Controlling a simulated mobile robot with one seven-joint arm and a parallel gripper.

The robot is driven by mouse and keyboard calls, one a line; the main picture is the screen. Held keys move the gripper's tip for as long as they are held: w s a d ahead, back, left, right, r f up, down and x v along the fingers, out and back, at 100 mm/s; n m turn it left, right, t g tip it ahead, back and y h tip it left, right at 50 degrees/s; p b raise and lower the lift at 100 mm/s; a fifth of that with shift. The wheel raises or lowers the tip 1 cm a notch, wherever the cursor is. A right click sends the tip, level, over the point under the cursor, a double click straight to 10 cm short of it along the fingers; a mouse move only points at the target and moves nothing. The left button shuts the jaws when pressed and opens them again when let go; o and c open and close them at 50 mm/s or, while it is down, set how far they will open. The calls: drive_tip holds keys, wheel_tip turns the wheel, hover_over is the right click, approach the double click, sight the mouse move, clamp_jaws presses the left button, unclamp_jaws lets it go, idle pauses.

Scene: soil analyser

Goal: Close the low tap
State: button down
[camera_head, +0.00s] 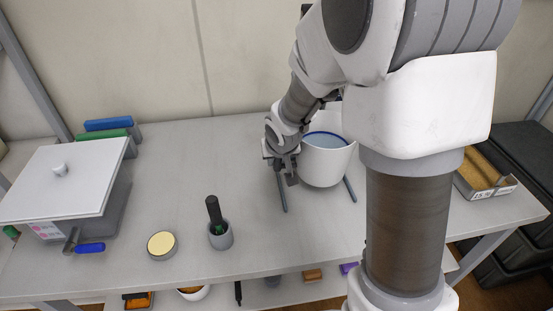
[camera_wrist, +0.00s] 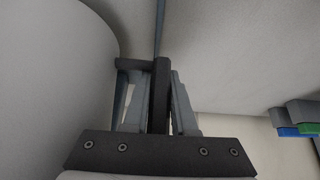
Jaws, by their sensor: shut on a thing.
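A white round vessel (camera_head: 327,165) with a blue rim stands on thin dark legs on the table; its pale curved wall (camera_wrist: 50,80) fills the left of the wrist view. A dark tap lever (camera_wrist: 160,95) stands beside this wall, with a short dark arm reaching left toward it. My gripper (camera_head: 290,178) is at the vessel's left side, low near the table. In the wrist view its grey fingers (camera_wrist: 154,90) are on both sides of the lever and shut on it. In the head view the lever is hidden by my gripper.
A white lidded box (camera_head: 65,185) with a blue-handled lever (camera_head: 88,247) stands at the left. A grey cup with a black-handled tool (camera_head: 215,212) and a round yellow-topped tin (camera_head: 161,244) are nearer the front. A cardboard tray (camera_head: 485,175) lies at the right. The table's back middle is clear.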

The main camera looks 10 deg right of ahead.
drive_tip(key=shift+w+f+b, duration=0.2)
drive_tip(key=shift+f+b, duration=0.6)
drive_tip(key=shift+f, duration=0.95)
drive_tip(key=c, duration=0.7)
unclamp_jaws()
drive_tip(key=shift+s+f, duration=0.1)
